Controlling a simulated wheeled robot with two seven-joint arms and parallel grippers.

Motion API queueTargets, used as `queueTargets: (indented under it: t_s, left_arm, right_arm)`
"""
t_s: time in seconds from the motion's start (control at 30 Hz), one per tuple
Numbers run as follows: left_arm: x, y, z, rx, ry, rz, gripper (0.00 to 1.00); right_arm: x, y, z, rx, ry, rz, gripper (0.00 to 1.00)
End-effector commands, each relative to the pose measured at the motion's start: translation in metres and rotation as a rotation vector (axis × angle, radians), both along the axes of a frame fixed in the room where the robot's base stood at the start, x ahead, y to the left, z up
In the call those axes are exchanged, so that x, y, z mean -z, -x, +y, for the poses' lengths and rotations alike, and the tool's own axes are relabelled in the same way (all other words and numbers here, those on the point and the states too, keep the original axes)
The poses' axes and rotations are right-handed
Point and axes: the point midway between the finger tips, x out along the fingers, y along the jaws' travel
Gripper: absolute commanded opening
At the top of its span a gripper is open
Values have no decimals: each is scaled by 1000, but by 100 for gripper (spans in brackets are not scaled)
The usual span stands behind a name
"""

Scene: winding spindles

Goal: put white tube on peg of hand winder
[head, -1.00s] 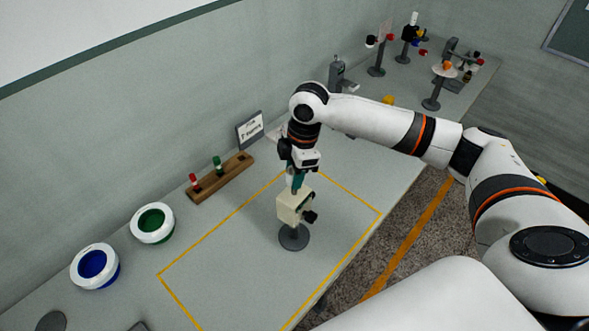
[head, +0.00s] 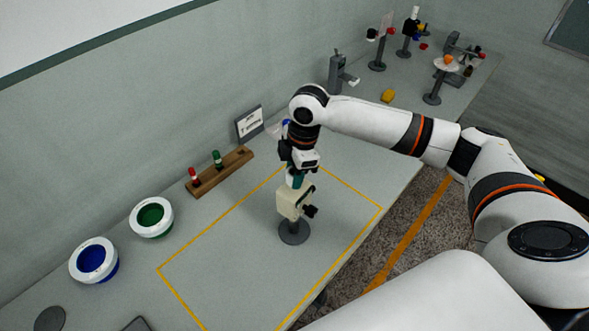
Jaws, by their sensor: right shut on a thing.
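The hand winder (head: 291,204) is a cream block with a dark crank knob on a round grey base. It stands inside the yellow outline on the table. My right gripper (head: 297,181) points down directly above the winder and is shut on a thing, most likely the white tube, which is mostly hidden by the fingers. The winder's peg is hidden too, so I cannot tell whether the tube is around it. My left gripper is not in view.
A wooden rack (head: 221,173) with a red and a green spool stands left of the winder. A green bowl (head: 151,217) and a blue bowl (head: 94,260) lie nearer, at left. Several devices stand at the far end. The table inside the yellow outline is otherwise clear.

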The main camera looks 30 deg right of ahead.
Motion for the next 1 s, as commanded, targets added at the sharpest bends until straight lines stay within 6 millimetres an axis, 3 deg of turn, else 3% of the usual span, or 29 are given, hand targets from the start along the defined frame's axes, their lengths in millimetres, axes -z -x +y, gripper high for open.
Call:
queueTargets:
  t_s: [0.87,0.9,1.0]
  left_arm:
    - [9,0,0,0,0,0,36]
    - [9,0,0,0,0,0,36]
    - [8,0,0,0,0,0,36]
  right_arm:
    - [23,0,0,0,0,-1,17]
    - [23,0,0,0,0,-1,40]
    - [22,0,0,0,0,-1,56]
